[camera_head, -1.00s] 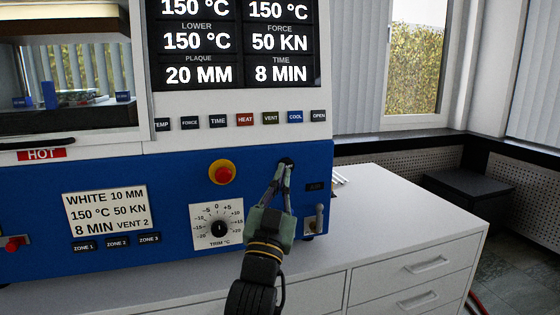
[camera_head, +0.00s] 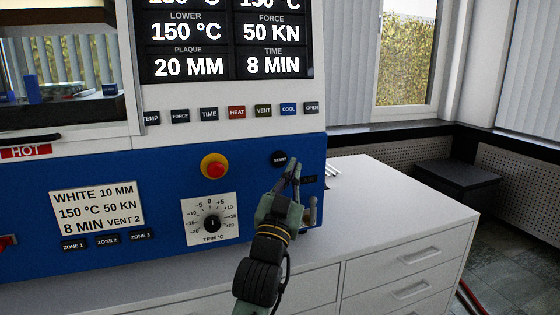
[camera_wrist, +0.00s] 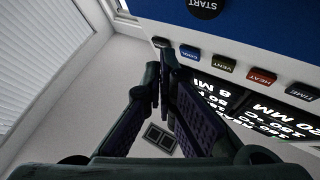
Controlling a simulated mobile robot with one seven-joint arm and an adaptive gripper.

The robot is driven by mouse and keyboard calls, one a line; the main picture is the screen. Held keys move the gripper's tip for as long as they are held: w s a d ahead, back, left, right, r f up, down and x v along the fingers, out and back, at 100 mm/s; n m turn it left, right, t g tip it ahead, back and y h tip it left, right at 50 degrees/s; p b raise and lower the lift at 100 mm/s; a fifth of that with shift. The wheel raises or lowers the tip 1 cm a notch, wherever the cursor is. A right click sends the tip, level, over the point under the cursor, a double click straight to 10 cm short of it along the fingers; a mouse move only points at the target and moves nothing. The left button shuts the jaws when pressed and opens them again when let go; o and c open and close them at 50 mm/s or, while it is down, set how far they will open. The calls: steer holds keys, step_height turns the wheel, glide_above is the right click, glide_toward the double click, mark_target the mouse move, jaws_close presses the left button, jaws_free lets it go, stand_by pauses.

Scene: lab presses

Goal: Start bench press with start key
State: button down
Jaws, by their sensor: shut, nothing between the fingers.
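The bench press (camera_head: 130,180) has a blue lower panel and a white upper part with a display. The start key (camera_head: 279,159) is a round black button marked START on the blue panel, right of the red and yellow stop button (camera_head: 214,166). It also shows in the wrist view at the top (camera_wrist: 204,6). My gripper (camera_head: 296,163) is shut and empty. In the head view its tips are just right of the start key and leave its face uncovered. In the wrist view the fingertips (camera_wrist: 166,48) are apart from the key.
A trim dial (camera_head: 212,223) sits left of my gripper, and a metal toggle switch (camera_head: 310,211) sits to its right. A row of small keys, including HEAT (camera_head: 237,112), runs above. The white counter (camera_head: 390,205) right of the press is mostly clear.

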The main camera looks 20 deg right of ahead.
mark_target(282, 163)
steer(key=shift+w+a+b, duration=0.1)
steer(key=shift+w+b, duration=0.2)
steer(key=shift+w, duration=2.55)
steer(key=shift+w, duration=0.45)
